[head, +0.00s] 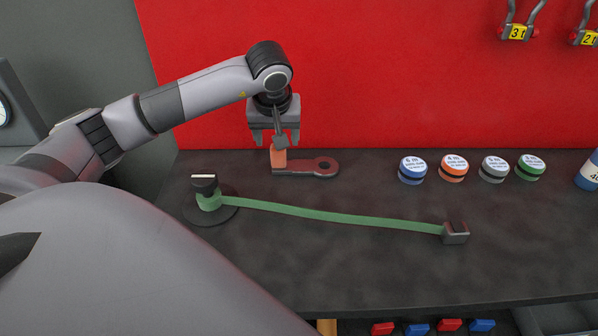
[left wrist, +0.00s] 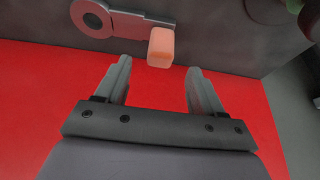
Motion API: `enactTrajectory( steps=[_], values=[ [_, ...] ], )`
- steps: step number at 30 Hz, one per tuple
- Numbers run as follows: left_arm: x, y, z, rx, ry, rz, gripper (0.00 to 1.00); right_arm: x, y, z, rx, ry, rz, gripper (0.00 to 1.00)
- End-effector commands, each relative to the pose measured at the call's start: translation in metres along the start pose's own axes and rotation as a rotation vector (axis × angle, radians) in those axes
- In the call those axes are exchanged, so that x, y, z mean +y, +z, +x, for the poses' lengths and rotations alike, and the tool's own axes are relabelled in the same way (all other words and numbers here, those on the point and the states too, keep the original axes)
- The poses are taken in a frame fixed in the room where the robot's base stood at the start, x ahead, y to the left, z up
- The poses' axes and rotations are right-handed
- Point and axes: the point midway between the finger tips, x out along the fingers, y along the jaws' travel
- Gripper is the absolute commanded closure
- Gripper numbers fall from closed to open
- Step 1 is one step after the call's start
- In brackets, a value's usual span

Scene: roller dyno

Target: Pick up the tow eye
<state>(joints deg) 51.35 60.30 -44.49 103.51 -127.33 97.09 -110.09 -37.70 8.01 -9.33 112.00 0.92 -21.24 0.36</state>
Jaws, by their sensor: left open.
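The tow eye (head: 318,168) is a flat reddish-brown bar with a ring at its right end and an upright orange block (head: 278,157) at its left end. It lies on the dark bench top near the red back wall. In the left wrist view the ring (left wrist: 92,18) is at the upper left, and the orange block (left wrist: 160,47) is just beyond the gap between the fingertips. My left gripper (head: 279,141) points down over the orange block, open and empty. Its open fingers (left wrist: 159,66) also show in the left wrist view. My right gripper is not in view.
A green strap (head: 320,213) runs across the bench (head: 330,265) from a dark round base (head: 212,216) to a metal hook (head: 455,233). Several coloured round tins, including a blue one (head: 412,170), stand at the right. Shackles (head: 520,20) hang on the red wall (head: 400,80).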

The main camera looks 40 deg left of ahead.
Motion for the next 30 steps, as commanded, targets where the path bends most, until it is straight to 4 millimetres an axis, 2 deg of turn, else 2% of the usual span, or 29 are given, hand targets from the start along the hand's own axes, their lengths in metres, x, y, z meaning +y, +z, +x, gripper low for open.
enactTrajectory(
  steps=[8, 15, 24, 25, 30],
  values=[
    [-0.001, 0.001, 0.029, -0.004, -0.002, -0.001, 0.32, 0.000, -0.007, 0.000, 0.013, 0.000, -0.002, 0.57],
    [-0.001, 0.002, 0.064, -0.003, -0.001, -0.001, 0.32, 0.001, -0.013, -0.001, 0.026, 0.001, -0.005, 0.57],
    [-0.001, 0.001, 0.071, -0.001, 0.000, 0.000, 0.32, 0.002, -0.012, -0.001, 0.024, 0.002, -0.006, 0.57],
    [-0.001, 0.001, 0.071, -0.001, 0.000, 0.000, 0.35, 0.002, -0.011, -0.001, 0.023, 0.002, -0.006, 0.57],
    [-0.001, 0.001, 0.071, -0.001, 0.000, 0.000, 0.91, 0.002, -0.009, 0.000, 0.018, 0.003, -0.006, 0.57]
  ],
)
